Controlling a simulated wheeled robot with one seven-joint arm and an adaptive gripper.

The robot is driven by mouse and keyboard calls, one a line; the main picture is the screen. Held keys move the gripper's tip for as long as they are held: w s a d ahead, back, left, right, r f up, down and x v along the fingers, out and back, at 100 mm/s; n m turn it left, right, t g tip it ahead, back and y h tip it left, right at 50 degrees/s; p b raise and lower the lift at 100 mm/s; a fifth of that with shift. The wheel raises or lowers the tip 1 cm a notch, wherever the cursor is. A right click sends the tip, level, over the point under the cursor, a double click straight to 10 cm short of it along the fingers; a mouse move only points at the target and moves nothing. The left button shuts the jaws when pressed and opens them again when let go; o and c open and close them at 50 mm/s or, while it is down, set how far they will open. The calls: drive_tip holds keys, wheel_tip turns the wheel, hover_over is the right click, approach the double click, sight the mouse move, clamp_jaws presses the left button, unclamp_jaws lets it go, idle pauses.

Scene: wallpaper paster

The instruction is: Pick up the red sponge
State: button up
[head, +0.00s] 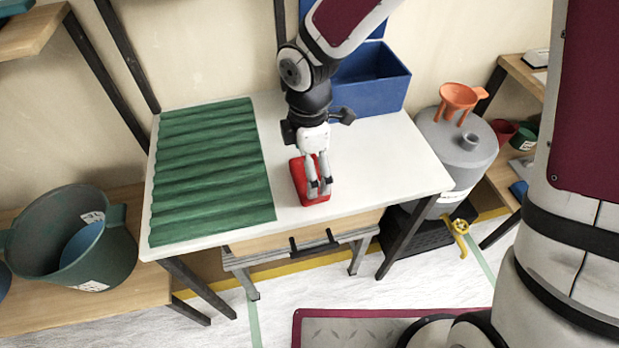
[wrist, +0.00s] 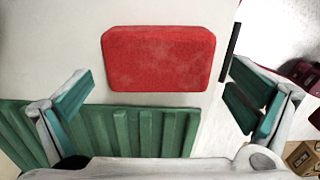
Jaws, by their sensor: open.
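The red sponge (head: 297,172) lies flat on the white table, to the right of the green corrugated sheet. In the wrist view the sponge (wrist: 158,58) is a rounded red block, whole in sight, beyond and between the open fingers. My gripper (head: 319,192) points down over the sponge in the head view and covers part of it. In the wrist view my gripper (wrist: 158,103) is open, with a finger at each side and nothing between the pads. I cannot tell its exact height above the sponge.
The white table (head: 400,165) holds the green corrugated sheet (head: 205,170) at left and a blue box (head: 375,95) at the back right. A grey container (head: 465,150) with an orange funnel (head: 460,97) stands right of the table. A green bucket (head: 75,240) stands at left.

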wheel_tip(320, 180, down, 4)
drive_tip(key=shift+w+d+r+b, duration=0.1)
drive_tip(key=shift+b, duration=0.3)
drive_tip(key=c, duration=0.8)
drive_tip(key=shift+o, duration=0.2)
drive_tip(key=shift+r, duration=0.15)
drive_tip(key=shift+r, duration=0.55)
drive_tip(key=shift+s+r+p, duration=0.3)
drive_tip(key=shift+r, duration=0.35)
drive_tip(key=shift+s+r+p, duration=0.25)
drive_tip(key=shift+r, duration=0.35)
drive_tip(key=s+r, duration=0.1)
drive_tip(key=s, duration=1.4)
drive_tip(key=shift+d+p, duration=0.15)
drive_tip(key=shift+p, duration=0.3)
drive_tip(key=shift+r, duration=0.1)
